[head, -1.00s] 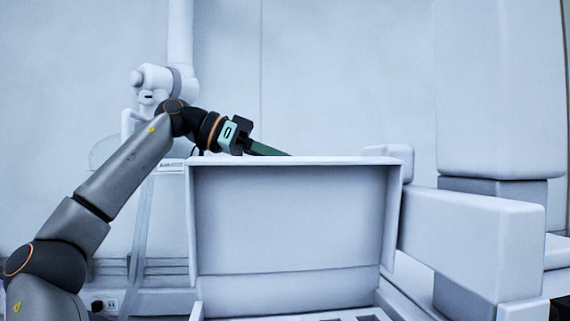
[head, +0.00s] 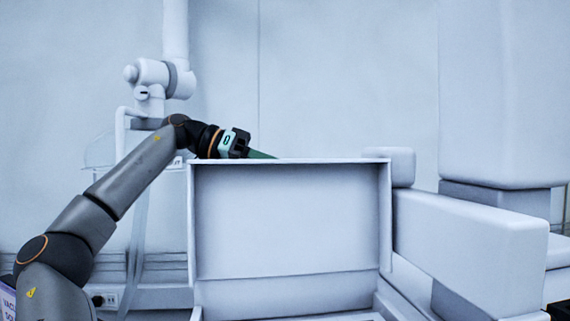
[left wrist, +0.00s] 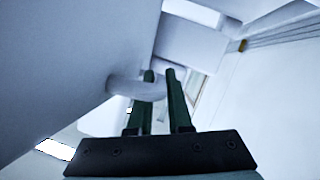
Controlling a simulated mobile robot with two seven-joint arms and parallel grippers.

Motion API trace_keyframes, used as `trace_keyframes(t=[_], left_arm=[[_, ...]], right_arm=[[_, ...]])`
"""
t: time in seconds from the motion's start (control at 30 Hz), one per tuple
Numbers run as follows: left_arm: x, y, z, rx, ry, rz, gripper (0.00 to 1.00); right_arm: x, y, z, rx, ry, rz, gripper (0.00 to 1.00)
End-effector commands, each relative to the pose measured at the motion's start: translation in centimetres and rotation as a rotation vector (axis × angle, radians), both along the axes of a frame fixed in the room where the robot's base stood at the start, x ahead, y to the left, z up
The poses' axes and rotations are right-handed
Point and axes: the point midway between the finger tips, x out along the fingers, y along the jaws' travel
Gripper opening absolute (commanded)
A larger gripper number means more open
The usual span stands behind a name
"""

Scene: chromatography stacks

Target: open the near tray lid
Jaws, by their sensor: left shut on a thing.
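The near tray lid (head: 290,222) is a pale box-like cover standing up about vertical in the head view, its hollow inner side facing me. My left gripper (head: 262,155) is at the lid's top edge, reaching in from the left, its dark green fingers partly hidden behind that edge. In the left wrist view the left gripper (left wrist: 160,76) has its fingers close together, shut on a rounded pale part of the lid (left wrist: 132,90). Exactly how the fingers sit around that part is hard to see. The tray below the lid is mostly cut off by the picture's bottom edge. My right gripper is not in view.
A long white block (head: 470,240) stands right of the lid, with a tall white column (head: 495,90) behind it. A white jointed fixture (head: 160,80) rises behind my left arm. A plain wall fills the back.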

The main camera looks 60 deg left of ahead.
Motion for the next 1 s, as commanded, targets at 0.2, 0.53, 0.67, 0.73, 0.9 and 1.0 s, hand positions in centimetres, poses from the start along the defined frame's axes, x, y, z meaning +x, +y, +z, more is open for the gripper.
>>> trace_keyframes(t=[0.2,0.53,0.67,0.73,0.9,1.0], left_arm=[[0.1,0.1,-0.3,-0.003,0.01,-0.002,0.0],[0.0,0.1,-0.2,-0.003,0.008,-0.001,0.3],[0.0,0.1,-0.2,-0.003,0.006,-0.001,0.3],[0.0,0.1,-0.1,-0.003,0.005,0.0,0.3],[-0.5,0.4,0.2,-0.004,0.003,0.003,0.3],[-1.6,1.2,0.7,-0.002,0.002,0.004,0.3]], right_arm=[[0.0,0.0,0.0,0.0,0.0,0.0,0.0],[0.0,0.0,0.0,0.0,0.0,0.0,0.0],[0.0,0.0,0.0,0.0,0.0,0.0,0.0],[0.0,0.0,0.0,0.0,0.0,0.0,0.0],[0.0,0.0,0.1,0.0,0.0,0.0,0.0],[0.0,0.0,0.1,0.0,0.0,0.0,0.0]])
